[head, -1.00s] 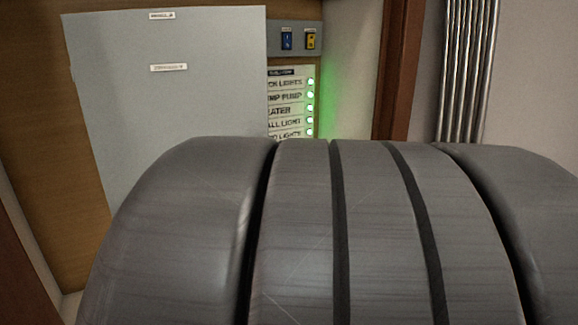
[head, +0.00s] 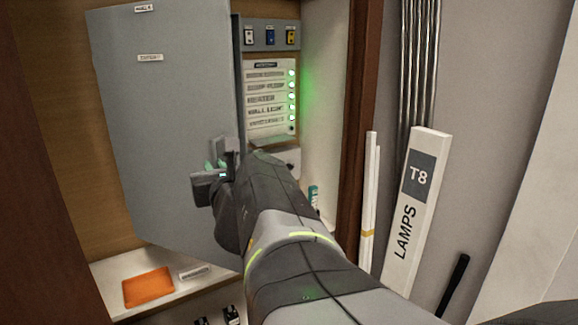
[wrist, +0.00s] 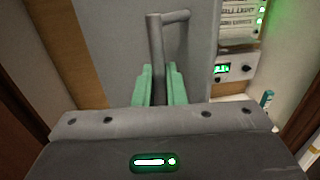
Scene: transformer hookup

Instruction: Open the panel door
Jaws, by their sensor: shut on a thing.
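The grey panel door (head: 170,100) stands ajar, swung out to the left of the panel (head: 270,95) with its labelled rows and green lights. The door also fills the upper middle of the wrist view (wrist: 115,40). Its grey bar handle (wrist: 156,45) stands out from the door's face. My gripper (head: 217,165) is at the door's right part, low down. In the wrist view its green fingers (wrist: 160,85) are closed on the handle, one on each side. The arm hides part of the panel's lower end in the head view.
A shelf (head: 115,270) below the door holds an orange cloth-like piece (head: 148,287). Right of the brown post (head: 357,110) stand a white T8 lamps box (head: 415,210), thin white strips (head: 368,200) and metal pipes (head: 418,60). A small screen unit (wrist: 235,68) sits below the panel.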

